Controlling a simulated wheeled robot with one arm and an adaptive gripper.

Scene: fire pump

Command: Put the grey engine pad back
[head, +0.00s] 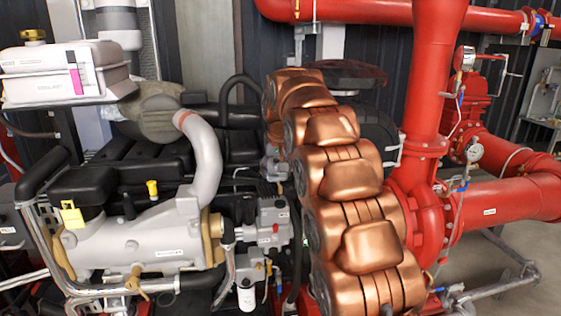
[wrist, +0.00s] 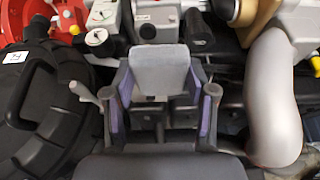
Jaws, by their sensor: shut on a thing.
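The grey engine pad (wrist: 160,72) is a flat light-grey block in the middle of the wrist view. My gripper (wrist: 163,100) is shut on it, with one purple-lined finger on each side. The pad is held in front of the engine's front parts; I cannot tell whether it touches them. In the head view my copper-coloured arm covers the gripper and the pad, so neither shows there. The engine (head: 150,225) is grey and black and stands at the left of the head view. The pad's place on it cannot be made out.
A grey curved pipe (wrist: 272,100) is right of my gripper in the wrist view. A round black housing (wrist: 45,105) is on the left. Red pump pipes (head: 425,100) stand right of my arm. A white coolant tank (head: 65,72) is at the upper left.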

